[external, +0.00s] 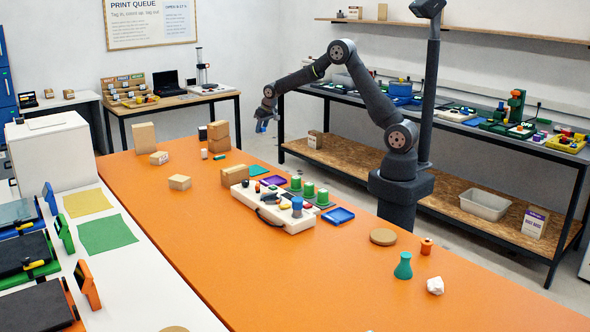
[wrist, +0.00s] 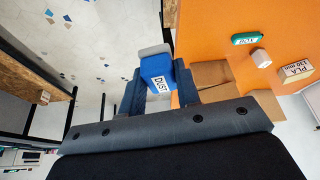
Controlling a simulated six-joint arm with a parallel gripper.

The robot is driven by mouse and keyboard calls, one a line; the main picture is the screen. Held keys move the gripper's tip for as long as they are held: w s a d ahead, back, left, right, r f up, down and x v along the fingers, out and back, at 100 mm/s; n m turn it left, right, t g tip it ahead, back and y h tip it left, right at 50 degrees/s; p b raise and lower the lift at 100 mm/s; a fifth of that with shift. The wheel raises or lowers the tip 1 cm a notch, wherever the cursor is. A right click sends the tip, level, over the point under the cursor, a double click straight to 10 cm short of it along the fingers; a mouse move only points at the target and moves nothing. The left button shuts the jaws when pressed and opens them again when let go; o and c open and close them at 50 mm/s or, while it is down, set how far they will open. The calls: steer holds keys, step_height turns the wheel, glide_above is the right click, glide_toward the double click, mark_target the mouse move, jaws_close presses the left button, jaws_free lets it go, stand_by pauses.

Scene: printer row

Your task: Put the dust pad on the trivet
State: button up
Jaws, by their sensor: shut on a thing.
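The dust pad (wrist: 156,68) is a blue block with a grey end and a white label reading DUST. My gripper (wrist: 158,88) is shut on it, with one dark finger on each side. In the external view my gripper (external: 266,117) is raised high near the far end of the orange table, and the blue pad (external: 261,127) shows small below it. The wrist view puts the pad by the table's edge, partly over the floor. A flat round tan disc (external: 383,237), likely the trivet, lies bare on the table's near right part.
An orange spool (external: 426,246), a teal flask-shaped piece (external: 403,267) and a crumpled white lump (external: 435,286) stand near the disc. A white tool holder (external: 272,214) and a blue tray (external: 338,216) are mid-table. Cardboard boxes (external: 218,136) stand at the far end. The table's front is mostly clear.

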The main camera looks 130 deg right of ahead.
steer(key=w+a+r+n+t, duration=0.2)
steer(key=w+a+n, duration=0.2)
steer(key=w+a, duration=1.2)
steer(key=w+a+r+n+t+y, duration=0.1)
steer(key=w+a+n, duration=0.35)
steer(key=a, duration=0.75)
steer(key=w+a+n+y, duration=0.1)
steer(key=w+a, duration=0.6)
steer(key=a, duration=0.4)
steer(key=n+y, duration=0.4)
steer(key=n, duration=0.7)
glide_above(383, 236)
steer(key=s, duration=0.1)
steer(key=f, duration=0.5)
steer(key=d+f, duration=0.1)
steer(key=f, duration=0.1)
steer(key=shift+s+f, duration=0.2)
steer(key=shift+f, duration=0.1)
steer(key=shift+a+f, duration=0.1)
steer(key=shift+a, duration=0.1)
steer(key=shift+f, duration=1.95)
